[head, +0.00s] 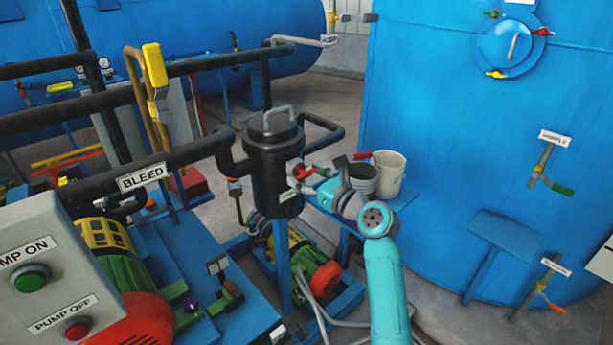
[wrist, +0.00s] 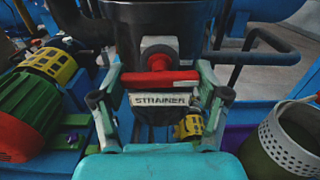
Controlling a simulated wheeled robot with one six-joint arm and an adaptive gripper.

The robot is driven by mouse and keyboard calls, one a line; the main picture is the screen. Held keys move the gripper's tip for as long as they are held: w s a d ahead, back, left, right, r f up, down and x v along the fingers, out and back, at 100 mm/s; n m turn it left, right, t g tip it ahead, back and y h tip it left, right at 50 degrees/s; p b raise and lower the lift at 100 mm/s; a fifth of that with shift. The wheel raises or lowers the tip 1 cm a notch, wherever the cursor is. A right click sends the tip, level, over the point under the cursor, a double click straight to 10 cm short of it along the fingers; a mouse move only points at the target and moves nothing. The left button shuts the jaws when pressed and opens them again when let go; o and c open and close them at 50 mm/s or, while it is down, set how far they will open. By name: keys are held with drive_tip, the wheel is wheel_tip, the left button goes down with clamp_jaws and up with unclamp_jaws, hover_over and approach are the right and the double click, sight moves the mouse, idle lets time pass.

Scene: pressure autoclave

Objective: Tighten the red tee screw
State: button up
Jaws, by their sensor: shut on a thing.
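The red tee screw (wrist: 158,78) is a red crossbar on the front of the black strainer (wrist: 165,22), above a label reading STRAINER (wrist: 160,100). My gripper (wrist: 160,84) has one finger at each end of the crossbar and is shut on it. The crossbar lies nearly level in the wrist view. In the head view the strainer is the dark cylinder (head: 274,160) at the centre. My gripper (head: 325,180) reaches its right side from the front, and my wrist partly hides the contact.
Pale buckets (head: 388,172) stand just right of my gripper. A large blue tank (head: 450,110) fills the right side. Green and red pumps (head: 318,277) sit low below the strainer. Black pipes (head: 170,85) cross at the left, above a control box (head: 50,260).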

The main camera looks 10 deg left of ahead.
drive_tip(key=shift+f+m, duration=0.1)
drive_tip(key=shift+m, duration=0.2)
drive_tip(key=o, duration=1.2)
drive_tip(key=v, duration=1.2)
